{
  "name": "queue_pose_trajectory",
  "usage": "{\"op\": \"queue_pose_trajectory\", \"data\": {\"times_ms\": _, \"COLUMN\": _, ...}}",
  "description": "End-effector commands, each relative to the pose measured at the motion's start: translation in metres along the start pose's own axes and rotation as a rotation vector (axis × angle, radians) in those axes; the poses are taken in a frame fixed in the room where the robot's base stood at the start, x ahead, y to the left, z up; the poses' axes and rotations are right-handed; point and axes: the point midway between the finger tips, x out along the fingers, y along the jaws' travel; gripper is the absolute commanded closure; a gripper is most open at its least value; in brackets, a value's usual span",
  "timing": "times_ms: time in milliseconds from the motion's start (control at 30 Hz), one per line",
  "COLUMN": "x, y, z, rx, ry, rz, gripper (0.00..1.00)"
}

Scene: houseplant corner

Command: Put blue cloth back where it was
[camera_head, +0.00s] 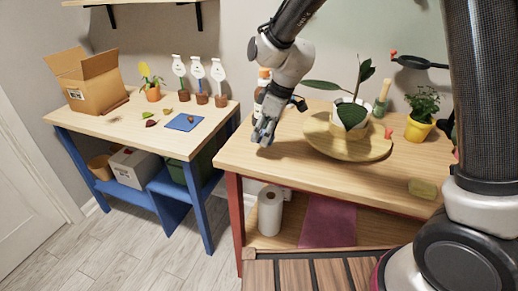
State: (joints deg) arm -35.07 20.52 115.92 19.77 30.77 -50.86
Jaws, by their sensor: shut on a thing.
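My gripper (266,131) is at the left end of the red-legged table, low over its top near the front left corner. It is shut on a small grey-blue bundle, which looks like the blue cloth (263,133). My fingers partly hide it, and I cannot tell whether it touches the tabletop. A flat blue square (178,124) lies on the blue-legged table at the left, with a small brown thing on it.
A round wooden board (345,150) bears a potted plant right of my gripper. An amber bottle (263,75) stands close behind my gripper. A yellow pot (417,130) and a sponge (422,189) are farther right. The tabletop's front left is clear.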

Motion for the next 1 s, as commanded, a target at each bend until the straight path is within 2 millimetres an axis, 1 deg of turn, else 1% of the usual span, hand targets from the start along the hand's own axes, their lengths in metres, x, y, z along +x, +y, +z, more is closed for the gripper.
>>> {"op": "queue_pose_trajectory", "data": {"times_ms": 33, "x": 0.006, "y": 0.0, "z": 0.002, "rx": 0.001, "ry": -0.001, "rz": 0.0, "gripper": 0.77}}
{"op": "queue_pose_trajectory", "data": {"times_ms": 233, "x": 0.023, "y": 0.0, "z": 0.008, "rx": 0.0, "ry": -0.001, "rz": -0.001, "gripper": 0.77}}
{"op": "queue_pose_trajectory", "data": {"times_ms": 400, "x": 0.046, "y": 0.0, "z": 0.015, "rx": 0.001, "ry": -0.001, "rz": -0.001, "gripper": 0.77}}
{"op": "queue_pose_trajectory", "data": {"times_ms": 767, "x": 0.05, "y": 0.0, "z": 0.016, "rx": -0.001, "ry": 0.001, "rz": 0.0, "gripper": 0.77}}
{"op": "queue_pose_trajectory", "data": {"times_ms": 800, "x": 0.05, "y": 0.0, "z": 0.016, "rx": -0.001, "ry": 0.001, "rz": 0.001, "gripper": 0.53}}
{"op": "queue_pose_trajectory", "data": {"times_ms": 900, "x": 0.05, "y": 0.0, "z": 0.015, "rx": -0.001, "ry": 0.001, "rz": 0.0, "gripper": 0.36}}
{"op": "queue_pose_trajectory", "data": {"times_ms": 1000, "x": 0.05, "y": 0.0, "z": 0.015, "rx": -0.001, "ry": 0.001, "rz": 0.0, "gripper": 0.36}}
